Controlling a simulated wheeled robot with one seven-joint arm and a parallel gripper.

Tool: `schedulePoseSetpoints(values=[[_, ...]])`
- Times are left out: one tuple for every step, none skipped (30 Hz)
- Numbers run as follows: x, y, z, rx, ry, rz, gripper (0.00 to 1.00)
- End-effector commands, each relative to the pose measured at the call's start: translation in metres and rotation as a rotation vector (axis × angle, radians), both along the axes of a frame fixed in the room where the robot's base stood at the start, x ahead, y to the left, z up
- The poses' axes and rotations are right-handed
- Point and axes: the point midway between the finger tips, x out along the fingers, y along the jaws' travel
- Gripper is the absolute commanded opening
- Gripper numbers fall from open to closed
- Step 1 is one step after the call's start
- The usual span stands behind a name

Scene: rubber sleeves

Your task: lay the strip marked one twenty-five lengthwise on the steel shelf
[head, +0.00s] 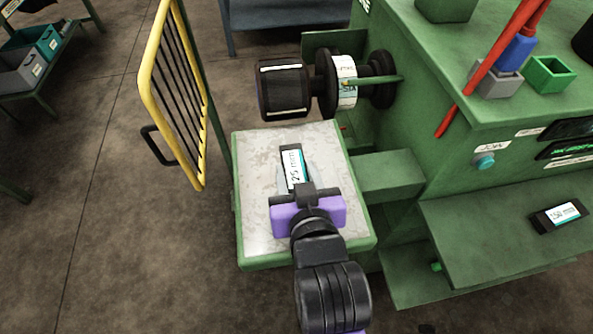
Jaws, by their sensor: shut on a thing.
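The strip (291,160) is black with a white label; "25 mm" shows and the near end of the label is hidden by my gripper. My gripper (294,183), with a purple body, is shut on the strip's near end. The strip points away from me, roughly along the shelf's long side. It is over the middle of the steel shelf (265,225), a scuffed grey plate with a green rim. I cannot tell whether the strip touches the plate or is just above it.
A black ribbed roller (284,90) and a white-banded drum (342,83) sit behind the shelf on the green machine (420,100). A yellow guard gate (155,90) stands left. Another black strip (558,216), apparently marked 150 mm, lies on the right ledge (480,240).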

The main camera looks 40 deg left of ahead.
Motion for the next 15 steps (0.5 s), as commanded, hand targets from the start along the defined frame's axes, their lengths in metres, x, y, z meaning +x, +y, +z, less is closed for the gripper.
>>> schedulePoseSetpoints(values=[[0.0000, 0.0000, -0.0015, 0.000, 0.000, 0.000, 0.01], [0.0000, 0.0000, -0.0022, 0.000, 0.000, 0.000, 0.01], [0.0000, 0.0000, -0.0029, 0.000, 0.000, 0.000, 0.01], [0.0000, 0.0000, -0.0035, 0.000, 0.000, 0.000, 0.01], [0.0000, 0.0000, -0.0040, 0.000, 0.000, 0.000, 0.01], [0.0000, 0.0000, -0.0048, 0.000, 0.000, 0.000, 0.01], [-0.0001, 0.0000, -0.0053, 0.000, 0.000, 0.000, 0.01], [0.0000, 0.0000, -0.0058, 0.000, 0.000, 0.000, 0.01], [0.0000, 0.0000, -0.0066, 0.000, 0.000, 0.000, 0.01], [0.0000, 0.0000, -0.0071, 0.000, 0.000, 0.000, 0.01], [0.0000, 0.0000, -0.0077, 0.000, 0.000, 0.000, 0.01], [0.0000, 0.0000, -0.0083, 0.000, 0.000, 0.000, 0.01], [0.0000, 0.0000, -0.0089, 0.000, 0.000, 0.000, 0.01], [0.0000, 0.0000, -0.0094, 0.000, 0.000, 0.000, 0.01], [0.0000, 0.0000, -0.0102, 0.000, 0.000, 0.000, 0.01]])
